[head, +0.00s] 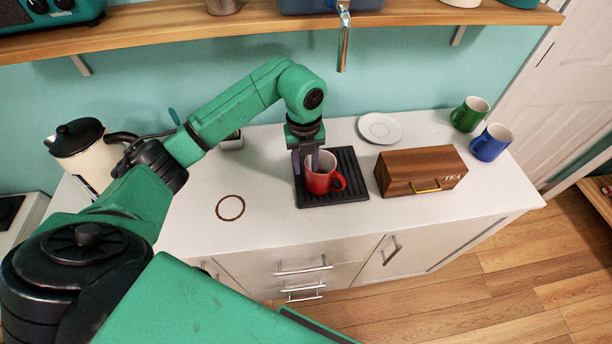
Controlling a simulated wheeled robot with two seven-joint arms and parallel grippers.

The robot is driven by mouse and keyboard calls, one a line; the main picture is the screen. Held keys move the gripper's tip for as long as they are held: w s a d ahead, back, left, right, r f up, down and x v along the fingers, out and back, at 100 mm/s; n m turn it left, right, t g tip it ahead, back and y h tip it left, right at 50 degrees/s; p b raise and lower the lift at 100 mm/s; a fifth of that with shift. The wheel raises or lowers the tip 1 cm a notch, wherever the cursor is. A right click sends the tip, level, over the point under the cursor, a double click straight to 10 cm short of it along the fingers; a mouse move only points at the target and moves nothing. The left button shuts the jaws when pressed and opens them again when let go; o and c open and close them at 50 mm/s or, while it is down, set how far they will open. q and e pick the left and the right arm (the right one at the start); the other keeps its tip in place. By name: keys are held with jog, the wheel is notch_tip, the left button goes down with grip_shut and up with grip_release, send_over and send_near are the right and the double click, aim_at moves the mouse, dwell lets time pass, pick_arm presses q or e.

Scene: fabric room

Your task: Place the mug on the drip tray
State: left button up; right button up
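The red mug (323,182) stands upright on the black ribbed drip tray (345,162), towards its left front part, with its handle to the right. My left gripper (305,166) points down at the mug's left rim. Its two fingers are apart, one outside the mug on the left and one over or inside the mouth. A gap shows between the fingers, so it looks open. Whether a finger touches the mug wall cannot be told. My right gripper is not in view.
A wooden tea box (420,171) stands right of the tray, and a white saucer (380,128) behind. Green (469,114) and blue (491,143) mugs are at the far right. A tap (344,45) hangs above. A kettle (80,150) is left; the counter around the brown ring (230,208) is clear.

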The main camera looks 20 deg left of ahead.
pick_arm(q)
notch_tip(320, 180, up, 7)
jog(key=shift+b, duration=0.65)
jog(key=shift+a, duration=0.1)
